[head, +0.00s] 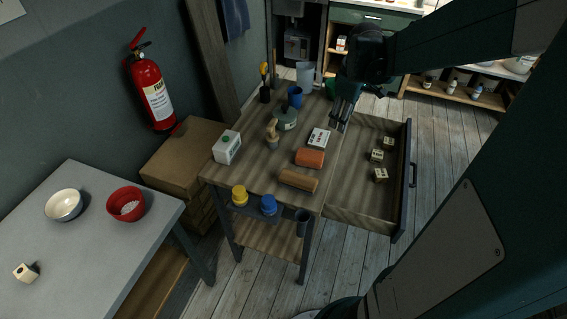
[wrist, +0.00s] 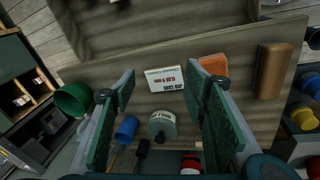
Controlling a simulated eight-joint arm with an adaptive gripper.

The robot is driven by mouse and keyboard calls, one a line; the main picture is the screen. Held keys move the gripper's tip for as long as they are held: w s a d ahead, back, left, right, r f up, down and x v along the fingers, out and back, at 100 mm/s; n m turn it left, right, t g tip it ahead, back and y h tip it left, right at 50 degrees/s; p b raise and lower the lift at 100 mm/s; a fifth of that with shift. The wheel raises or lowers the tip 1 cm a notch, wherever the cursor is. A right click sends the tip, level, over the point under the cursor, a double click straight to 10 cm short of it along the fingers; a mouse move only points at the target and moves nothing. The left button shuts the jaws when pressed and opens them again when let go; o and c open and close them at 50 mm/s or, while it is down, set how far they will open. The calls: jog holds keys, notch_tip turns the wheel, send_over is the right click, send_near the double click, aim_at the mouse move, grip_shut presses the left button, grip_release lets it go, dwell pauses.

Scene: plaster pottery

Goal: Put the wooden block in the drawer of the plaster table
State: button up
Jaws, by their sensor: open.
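The wooden block (head: 298,181), brown and oblong, lies near the front edge of the plaster table (head: 255,163). In the wrist view the block (wrist: 272,71) lies at the right, outside my fingers. The drawer (head: 358,192) is pulled out on the table's right side; several small pale labelled pieces (head: 376,155) sit in it. It also shows at the top of the wrist view (wrist: 160,28). My gripper (head: 340,123) is open and empty above the table's right side, behind the block. In the wrist view my fingers (wrist: 160,78) stand apart over a white job card.
An orange block (head: 310,158) and the white card (head: 319,138) lie between my gripper and the wooden block. A grey-green pot (head: 285,120), blue cup (head: 295,97), brush (head: 272,133) and white box (head: 227,147) stand further left. The drawer's front part is bare.

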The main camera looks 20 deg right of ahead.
jog(key=s+a+r+m+t, duration=0.1)
jog(key=s+a, duration=0.4)
jog(key=a, duration=0.5)
jog(key=s+a+r+m+t, duration=0.2)
jog(key=s+a, duration=0.3)
jog(key=a, duration=0.4)
jog(key=s+a+r+m+t+y, duration=0.1)
jog(key=s+a, duration=0.4)
jog(key=a, duration=0.5)
jog(key=shift+s+a+r+m+t, duration=0.25)
jog(key=shift+r+m+t, duration=0.25)
jog(key=shift+r+m, duration=0.45)
